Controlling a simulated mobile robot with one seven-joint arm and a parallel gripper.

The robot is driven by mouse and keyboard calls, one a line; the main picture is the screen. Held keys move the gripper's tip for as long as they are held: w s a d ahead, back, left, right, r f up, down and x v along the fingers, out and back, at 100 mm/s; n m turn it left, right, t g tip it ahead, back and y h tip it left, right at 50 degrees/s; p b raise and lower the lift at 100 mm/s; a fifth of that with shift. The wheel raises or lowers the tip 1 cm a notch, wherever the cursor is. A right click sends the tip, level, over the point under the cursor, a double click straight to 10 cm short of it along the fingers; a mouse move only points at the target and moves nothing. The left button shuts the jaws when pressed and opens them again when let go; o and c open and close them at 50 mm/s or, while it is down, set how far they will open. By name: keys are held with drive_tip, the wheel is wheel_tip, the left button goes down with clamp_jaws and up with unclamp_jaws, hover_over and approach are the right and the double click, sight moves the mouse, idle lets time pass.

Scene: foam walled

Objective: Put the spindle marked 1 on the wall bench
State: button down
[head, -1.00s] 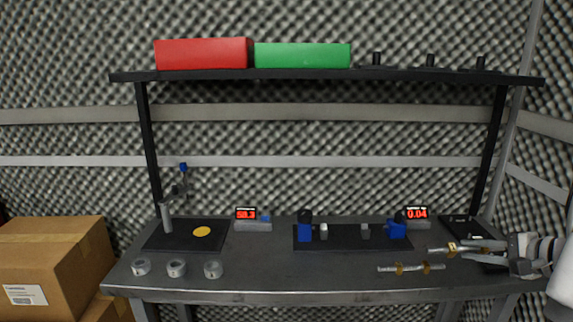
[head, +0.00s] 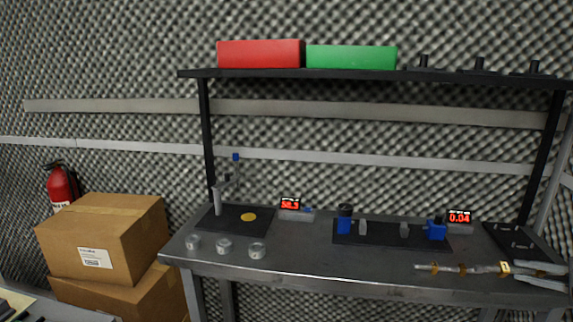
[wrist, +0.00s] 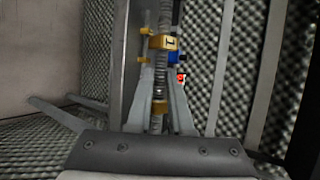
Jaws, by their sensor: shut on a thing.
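My gripper (head: 517,272) is at the right of the head view, in front of the right end of a dark bench (head: 300,257) along the foam wall. It is shut on a grey spindle with a gold collar (head: 504,267).
A shelf (head: 330,74) with red and green boxes spans the bench. A fixture mat (head: 385,244), displays, a stand and three grey rings (head: 224,246) occupy the bench. Cardboard boxes (head: 100,240) and a fire extinguisher (head: 62,185) stand left. A surface corner (head: 14,304) shows lower left.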

drive_tip(key=w+a+f+n+g+y, duration=0.1)
drive_tip(key=w+a+f+n+y, duration=0.15)
drive_tip(key=w+a, duration=0.4)
drive_tip(key=w+a+f+n+g+y, duration=0.1)
drive_tip(key=w+a+f, duration=0.2)
drive_tip(key=a, duration=0.7)
drive_tip(key=a+f+n+g+y, duration=0.1)
drive_tip(key=a+f+n+y, duration=0.15)
drive_tip(key=a, duration=0.75)
drive_tip(key=a+f+n+g+y, duration=0.15)
drive_tip(key=a+f, duration=0.25)
drive_tip(key=a, duration=0.5)
wheel_tip(320, 180, up, 6)
drive_tip(key=p, duration=1.2)
drive_tip(key=shift+w+a+n, duration=0.35)
drive_tip(key=shift+a, duration=0.05)
drive_tip(key=shift+d+g+h, duration=0.15)
drive_tip(key=shift+g+h, duration=0.1)
